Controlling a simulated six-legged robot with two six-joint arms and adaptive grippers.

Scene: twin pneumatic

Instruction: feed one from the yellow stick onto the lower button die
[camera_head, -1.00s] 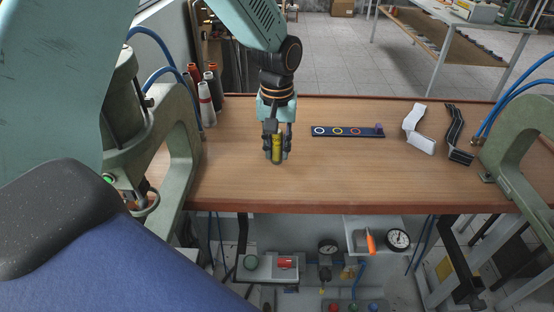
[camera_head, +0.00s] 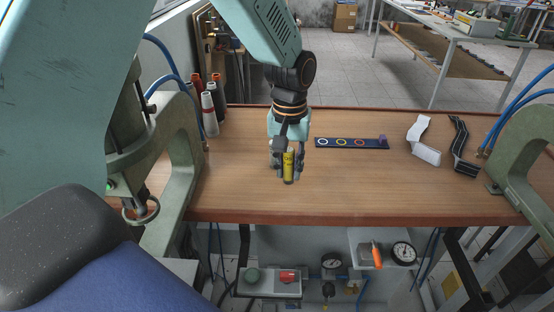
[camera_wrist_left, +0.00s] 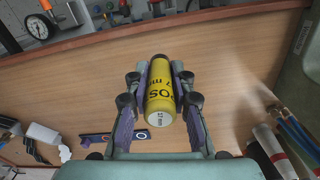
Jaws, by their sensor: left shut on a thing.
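The yellow stick (camera_head: 289,167) is held upright in my left gripper (camera_head: 288,168) above the wooden bench, near its front middle. In the left wrist view the yellow stick (camera_wrist_left: 161,92) sits between both fingers of the left gripper (camera_wrist_left: 160,84), with dark lettering on its side and a pale end cap. The lower button die cannot be made out for certain; the green press (camera_head: 178,150) at the left has a round ring-shaped seat (camera_head: 141,208) low on its front. My right gripper is not in view.
A dark strip with coloured rings (camera_head: 350,142) lies behind the stick to the right. White (camera_head: 422,140) and black (camera_head: 460,147) folded strips lie farther right, beside a second green press (camera_head: 528,150). Thread cones (camera_head: 209,110) stand at the back left. The bench front is clear.

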